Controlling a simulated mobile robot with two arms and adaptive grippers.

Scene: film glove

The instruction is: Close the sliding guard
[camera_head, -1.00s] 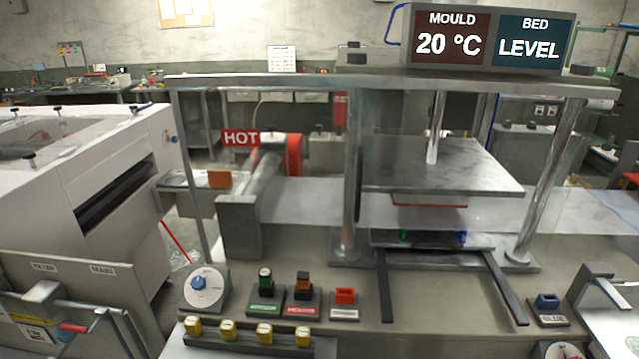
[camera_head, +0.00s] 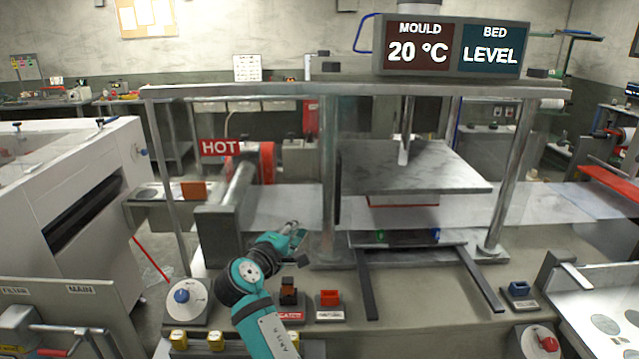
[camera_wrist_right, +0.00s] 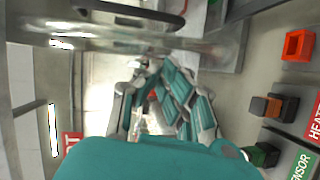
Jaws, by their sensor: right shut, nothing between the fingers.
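The press frame has a chrome left post (camera_head: 328,165) and a right post (camera_head: 508,165) under a top rail. The sliding guard seems to be a clear panel near the left post; its edges are too faint to tell how far it is across. A dark upright bar (camera_head: 337,195), perhaps its handle, stands beside that post; a dark bar also shows at the top of the right wrist view (camera_wrist_right: 130,13). My right gripper (camera_head: 296,232) is shut and empty, left of the left post and apart from the bar. It also fills the right wrist view (camera_wrist_right: 150,75). My left gripper is out of view.
Between the posts, a grey plate (camera_head: 415,165) hangs above the bed (camera_head: 450,239). Green, black and orange controls (camera_head: 330,298) line the front bench, partly behind my right arm. A HOT sign (camera_head: 221,147) and a roller (camera_head: 238,185) are at left. A display (camera_head: 450,48) stands on top.

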